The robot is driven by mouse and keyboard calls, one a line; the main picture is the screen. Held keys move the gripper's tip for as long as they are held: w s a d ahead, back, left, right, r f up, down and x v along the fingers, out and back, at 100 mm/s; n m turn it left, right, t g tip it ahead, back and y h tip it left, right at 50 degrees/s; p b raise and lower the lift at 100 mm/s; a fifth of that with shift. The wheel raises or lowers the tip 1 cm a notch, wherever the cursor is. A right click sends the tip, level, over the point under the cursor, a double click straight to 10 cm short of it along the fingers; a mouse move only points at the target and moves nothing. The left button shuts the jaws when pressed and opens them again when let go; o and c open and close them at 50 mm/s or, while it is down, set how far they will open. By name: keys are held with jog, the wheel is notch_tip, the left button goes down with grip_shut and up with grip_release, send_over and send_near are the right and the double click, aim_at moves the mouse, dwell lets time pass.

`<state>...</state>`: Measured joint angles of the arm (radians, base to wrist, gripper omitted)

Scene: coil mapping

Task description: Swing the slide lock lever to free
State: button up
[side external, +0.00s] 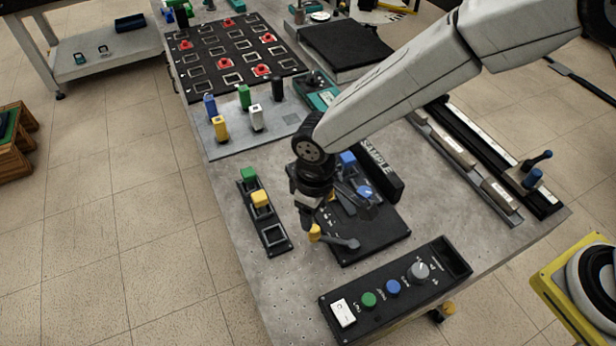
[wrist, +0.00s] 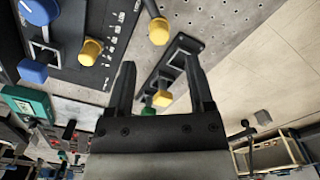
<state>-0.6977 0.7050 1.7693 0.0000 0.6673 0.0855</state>
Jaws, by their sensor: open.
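A grey lever with a yellow knob (side external: 315,233) lies at the front left edge of the black SAMPLE plate (side external: 375,240). Its pivot is at the plate's front, and the knob end points left, past the edge. In the wrist view the lever's yellow knob (wrist: 159,31) is at the top, beyond my fingertips. My gripper (side external: 307,224) points down close beside the knob; I cannot tell if it touches. In the wrist view my gripper (wrist: 158,64) is open, with nothing held between its fingers. The lever's markings are too small to read.
A black strip (side external: 272,241) with green and yellow pegs lies to the left. A control box (side external: 395,292) with green and blue buttons and a dial sits in front. Blue knobs (side external: 348,158) stand on the plate behind my gripper. A rail (side external: 465,160) runs along the right.

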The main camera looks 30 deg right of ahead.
aim_at(314, 229)
jog(key=shift+f, duration=3.85)
grip_shut()
